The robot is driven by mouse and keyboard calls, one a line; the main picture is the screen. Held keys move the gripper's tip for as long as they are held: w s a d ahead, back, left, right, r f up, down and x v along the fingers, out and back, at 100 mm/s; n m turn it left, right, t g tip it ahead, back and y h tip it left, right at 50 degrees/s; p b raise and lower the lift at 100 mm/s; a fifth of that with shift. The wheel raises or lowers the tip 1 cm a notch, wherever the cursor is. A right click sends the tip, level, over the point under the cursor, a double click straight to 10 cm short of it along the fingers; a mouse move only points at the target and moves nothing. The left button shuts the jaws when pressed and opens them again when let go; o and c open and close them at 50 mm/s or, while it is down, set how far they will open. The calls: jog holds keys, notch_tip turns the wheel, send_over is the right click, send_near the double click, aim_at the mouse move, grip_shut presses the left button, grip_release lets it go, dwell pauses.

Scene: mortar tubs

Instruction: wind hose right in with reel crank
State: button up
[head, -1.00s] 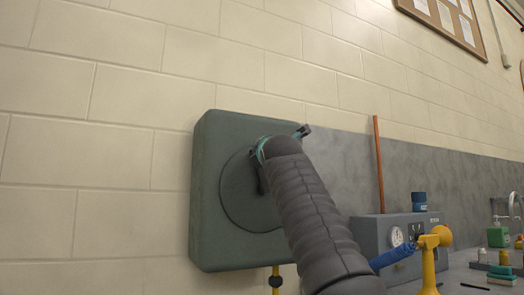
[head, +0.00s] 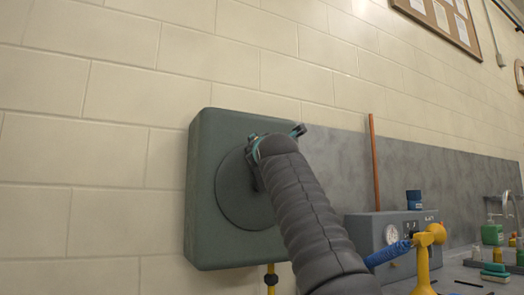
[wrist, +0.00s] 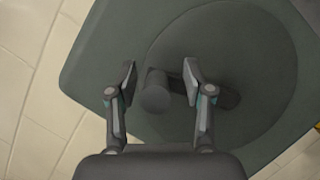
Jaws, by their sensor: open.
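The hose reel (head: 205,185) is a dark green box on the block wall, with a round disc (head: 232,200) on its front. In the wrist view the crank's dark knob (wrist: 155,93) stands out from the disc, on a crank arm (wrist: 228,97) that runs to the right. My gripper (wrist: 160,80) is open, with one finger on each side of the knob and a visible gap to both. In the head view my arm hides the crank and much of the gripper. A yellow hose (head: 271,279) with a dark fitting hangs below the reel.
A grey box with a gauge (head: 375,229) and a yellow fixture (head: 428,245) with a blue coiled line stand on the bench to the right. An orange pole (head: 374,160) leans on the grey backsplash. Bottles and sponges lie farther right. The wall left of the reel is clear.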

jog(key=shift+s, duration=0.25)
jog(key=shift+s+d, duration=0.25)
jog(key=shift+s, duration=0.4)
jog(key=v, duration=1)
jog(key=shift+f, duration=0.25)
jog(key=shift+s, duration=0.1)
